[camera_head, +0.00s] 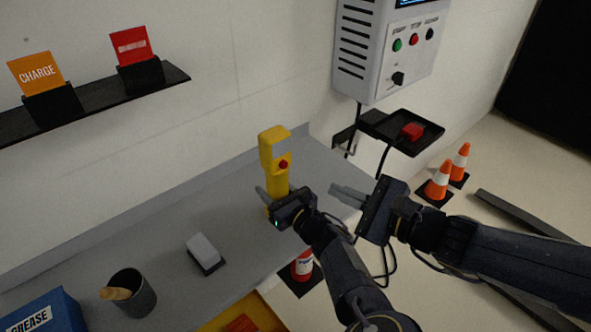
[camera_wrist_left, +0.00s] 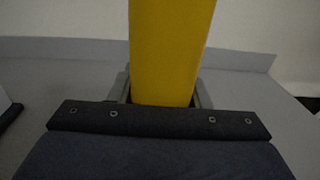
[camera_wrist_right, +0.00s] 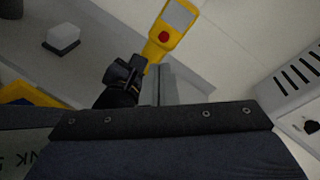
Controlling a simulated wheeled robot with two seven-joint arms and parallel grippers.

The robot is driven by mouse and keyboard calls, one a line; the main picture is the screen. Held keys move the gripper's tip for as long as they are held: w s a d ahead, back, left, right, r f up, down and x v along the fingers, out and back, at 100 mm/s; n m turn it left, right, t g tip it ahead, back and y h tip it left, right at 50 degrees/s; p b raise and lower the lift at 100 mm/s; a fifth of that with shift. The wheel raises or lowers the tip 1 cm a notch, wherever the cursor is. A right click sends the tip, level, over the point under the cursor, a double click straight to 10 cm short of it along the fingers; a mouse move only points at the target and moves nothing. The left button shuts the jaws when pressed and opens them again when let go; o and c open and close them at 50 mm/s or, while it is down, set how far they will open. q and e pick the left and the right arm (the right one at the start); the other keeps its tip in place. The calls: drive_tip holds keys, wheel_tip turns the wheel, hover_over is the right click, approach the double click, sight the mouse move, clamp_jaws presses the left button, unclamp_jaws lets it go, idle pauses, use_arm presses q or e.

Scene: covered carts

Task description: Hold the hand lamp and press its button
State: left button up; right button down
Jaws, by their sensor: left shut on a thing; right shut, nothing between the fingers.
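The yellow hand lamp (camera_head: 274,155) stands upright over the grey counter, with a red button (camera_head: 284,164) on its side facing right. My left gripper (camera_head: 272,198) is shut on the lamp's lower body; the yellow body fills the gap between its fingers in the left wrist view (camera_wrist_left: 168,60). My right gripper (camera_head: 338,193) is shut and empty, to the right of the lamp and a little below button height, apart from it. In the right wrist view the lamp (camera_wrist_right: 172,28) and its button (camera_wrist_right: 164,36) show beyond my right fingertips (camera_wrist_right: 160,72).
On the grey counter (camera_head: 165,230) are a white block on a dark base (camera_head: 204,252), a dark cup (camera_head: 133,293) and a blue grease box (camera_head: 45,315). A wall control box (camera_head: 385,50) and a small black tray (camera_head: 400,130) are at upper right. Orange cones (camera_head: 440,181) stand on the floor.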

sight(285, 166)
drive_tip(key=m, duration=0.3)
drive_tip(key=s+m, duration=0.1)
drive_tip(key=m, duration=0.1)
drive_tip(key=s+d+m+t+h, duration=0.1)
drive_tip(key=m, duration=0.2)
drive_tip(key=shift+s+r+m, duration=0.2)
drive_tip(key=shift+r+m, duration=0.1)
drive_tip(key=shift+r, duration=0.1)
drive_tip(key=shift+a, duration=0.1)
drive_tip(key=x, duration=1.4)
drive_tip(key=shift+f, duration=0.1)
drive_tip(key=shift+w, duration=0.1)
